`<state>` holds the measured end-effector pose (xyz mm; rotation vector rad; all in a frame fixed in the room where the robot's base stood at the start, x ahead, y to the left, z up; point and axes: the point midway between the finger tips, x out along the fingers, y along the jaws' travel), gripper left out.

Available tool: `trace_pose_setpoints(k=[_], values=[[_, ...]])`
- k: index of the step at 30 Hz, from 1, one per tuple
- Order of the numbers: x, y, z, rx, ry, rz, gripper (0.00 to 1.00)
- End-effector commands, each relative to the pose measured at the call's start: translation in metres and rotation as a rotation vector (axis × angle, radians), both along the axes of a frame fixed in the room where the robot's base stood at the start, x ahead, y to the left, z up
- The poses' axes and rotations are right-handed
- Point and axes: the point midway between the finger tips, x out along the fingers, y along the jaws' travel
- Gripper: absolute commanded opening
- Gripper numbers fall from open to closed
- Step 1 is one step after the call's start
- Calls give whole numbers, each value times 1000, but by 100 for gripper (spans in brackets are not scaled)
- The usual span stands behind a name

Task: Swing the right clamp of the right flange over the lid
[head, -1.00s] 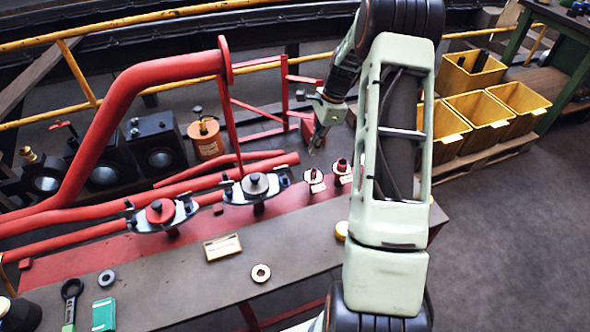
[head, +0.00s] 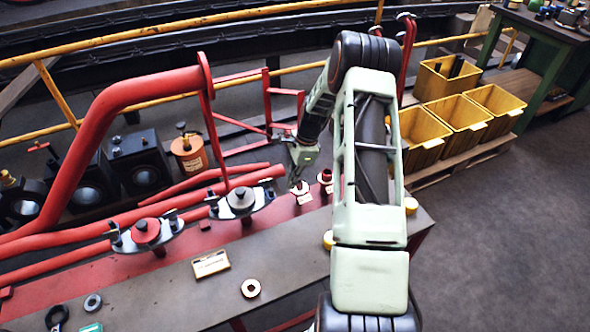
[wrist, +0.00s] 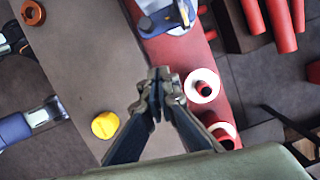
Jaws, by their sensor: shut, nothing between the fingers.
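Part of this flange, bluish grey, seems to show at the top of the wrist view (wrist: 176,22). My gripper (head: 293,182) is shut and empty, right of the right clamp and apart from it, near a white-collared stub. In the wrist view my gripper (wrist: 158,75) points toward the flange.
The left flange with a red lid (head: 146,231) stands to the left. Two red stubs with white collars (wrist: 202,86) are close to my gripper's right. A yellow cap (wrist: 105,125) lies on the bench. A large red pipe (head: 120,105) rises behind.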

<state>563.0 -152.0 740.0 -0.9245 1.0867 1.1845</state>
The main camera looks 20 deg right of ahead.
Motion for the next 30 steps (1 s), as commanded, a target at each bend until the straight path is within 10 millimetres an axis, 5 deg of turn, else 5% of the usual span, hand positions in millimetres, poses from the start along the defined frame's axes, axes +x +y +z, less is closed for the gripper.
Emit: trace_pose_setpoints(k=[9, 30], values=[[6, 37, -2, 0, 0, 2, 0], [5, 43, -2, 0, 0, -45, 0]])
